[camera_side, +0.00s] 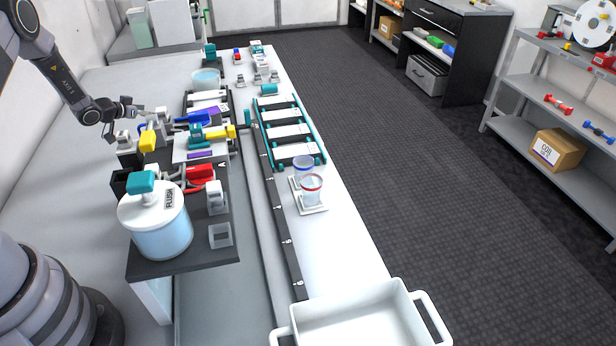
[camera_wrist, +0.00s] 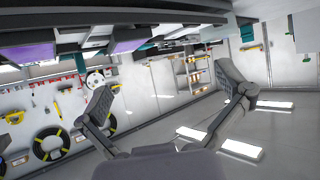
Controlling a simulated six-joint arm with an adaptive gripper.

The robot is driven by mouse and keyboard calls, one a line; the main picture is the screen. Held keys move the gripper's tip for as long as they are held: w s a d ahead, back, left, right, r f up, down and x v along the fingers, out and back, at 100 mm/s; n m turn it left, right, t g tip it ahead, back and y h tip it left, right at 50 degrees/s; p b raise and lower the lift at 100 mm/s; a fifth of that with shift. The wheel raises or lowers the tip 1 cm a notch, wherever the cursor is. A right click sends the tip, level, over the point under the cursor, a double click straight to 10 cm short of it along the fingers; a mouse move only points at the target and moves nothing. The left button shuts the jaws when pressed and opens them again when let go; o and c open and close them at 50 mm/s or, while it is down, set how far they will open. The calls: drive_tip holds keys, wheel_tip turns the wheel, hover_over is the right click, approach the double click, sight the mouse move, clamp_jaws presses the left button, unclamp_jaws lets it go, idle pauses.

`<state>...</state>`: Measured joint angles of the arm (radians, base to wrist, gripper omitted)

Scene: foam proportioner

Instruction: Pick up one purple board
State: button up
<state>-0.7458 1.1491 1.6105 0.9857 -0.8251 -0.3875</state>
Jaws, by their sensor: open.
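A purple patch (camera_side: 200,155), perhaps a purple board, lies on the white plate of the bench unit in the side view, below the yellow and teal parts. In the wrist view, flat purple surfaces show at the upper left (camera_wrist: 28,53) and top middle (camera_wrist: 128,45), partly hidden by dark bars. I cannot tell whether these are the same piece. My gripper (camera_side: 128,112) is above the left side of the unit, up and left of the purple patch. In the wrist view its two fingers (camera_wrist: 165,92) are spread wide with nothing between them.
A white tank labelled FLUSH (camera_side: 158,230) stands in front of the unit. Red (camera_side: 200,172) and blue (camera_side: 193,119) valve handles crowd the bench. A teal-edged rack (camera_side: 290,132), two cups (camera_side: 312,190) and a white bin (camera_side: 350,320) are rightward. The table's right strip is partly clear.

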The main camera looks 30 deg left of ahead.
drive_tip(key=w+d+f, duration=0.1)
drive_tip(key=w, duration=0.1)
drive_tip(key=w+d+f+m+h, duration=0.1)
drive_tip(key=w+d, duration=0.1)
drive_tip(key=w+d+m+h, duration=0.1)
drive_tip(key=w, duration=0.1)
drive_tip(key=shift+w+d+f, duration=0.25)
drive_tip(key=shift+w+f, duration=0.05)
drive_tip(key=shift+f, duration=0.1)
drive_tip(key=shift+d+r+x, duration=0.1)
drive_tip(key=shift+x, duration=0.95)
drive_tip(key=shift+d+r+x, duration=0.1)
drive_tip(key=shift+d+x, duration=0.05)
drive_tip(key=shift+x, duration=0.9)
drive_tip(key=shift+d+r+x, duration=0.1)
drive_tip(key=shift+x, duration=0.95)
drive_tip(key=c, duration=1.4)
